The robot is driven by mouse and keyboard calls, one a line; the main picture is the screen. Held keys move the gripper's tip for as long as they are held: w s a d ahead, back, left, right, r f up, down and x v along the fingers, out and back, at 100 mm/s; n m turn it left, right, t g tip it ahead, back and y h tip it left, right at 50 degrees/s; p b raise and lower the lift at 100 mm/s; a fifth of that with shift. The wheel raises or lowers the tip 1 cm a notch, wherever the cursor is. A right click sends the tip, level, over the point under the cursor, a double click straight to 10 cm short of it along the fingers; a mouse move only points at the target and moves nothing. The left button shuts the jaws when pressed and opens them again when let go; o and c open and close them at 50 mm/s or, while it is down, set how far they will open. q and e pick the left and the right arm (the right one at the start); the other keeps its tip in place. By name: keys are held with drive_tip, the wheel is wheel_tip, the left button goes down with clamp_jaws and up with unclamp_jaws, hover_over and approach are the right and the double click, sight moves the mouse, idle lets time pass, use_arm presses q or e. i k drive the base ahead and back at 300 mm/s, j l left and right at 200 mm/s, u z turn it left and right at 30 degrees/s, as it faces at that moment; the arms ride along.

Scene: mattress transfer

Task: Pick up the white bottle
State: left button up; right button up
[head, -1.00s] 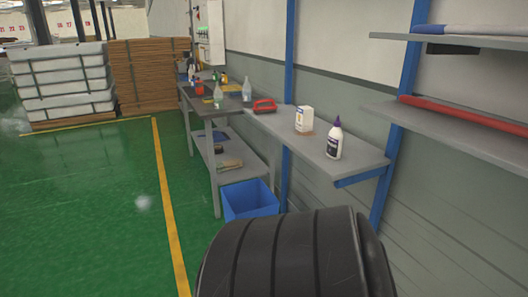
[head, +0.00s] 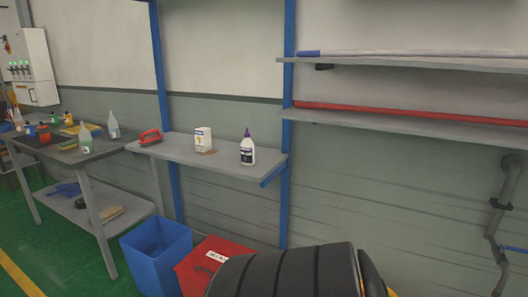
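A white bottle (head: 247,150) with a purple cap and a dark label stands upright near the right end of a grey wall shelf (head: 190,157). A white box-shaped container (head: 203,139) stands to its left on the same shelf. A red handled tool (head: 150,136) lies at the shelf's left end. Neither of my grippers shows in the head view. A black ribbed rounded part, which may be mine, fills the bottom centre.
A grey table (head: 70,150) on the left holds several bottles. A blue bin (head: 157,254) and a red box (head: 203,264) stand on the floor below the wall shelf. Higher shelves (head: 420,126) are at the right, with a pipe (head: 503,200) below them.

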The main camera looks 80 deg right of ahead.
sight(246, 146)
drive_tip(key=i+l+z, duration=0.15)
drive_tip(key=i+z, duration=0.85)
drive_tip(key=i+j+z, duration=0.15)
drive_tip(key=i+z, duration=0.5)
drive_tip(key=z, duration=0.25)
drive_tip(key=i+z, duration=0.15)
drive_tip(key=z, duration=0.3)
drive_tip(key=i+z, duration=0.2)
drive_tip(key=z, duration=0.2)
drive_tip(key=i+j+z, duration=0.15)
drive_tip(key=z, duration=0.3)
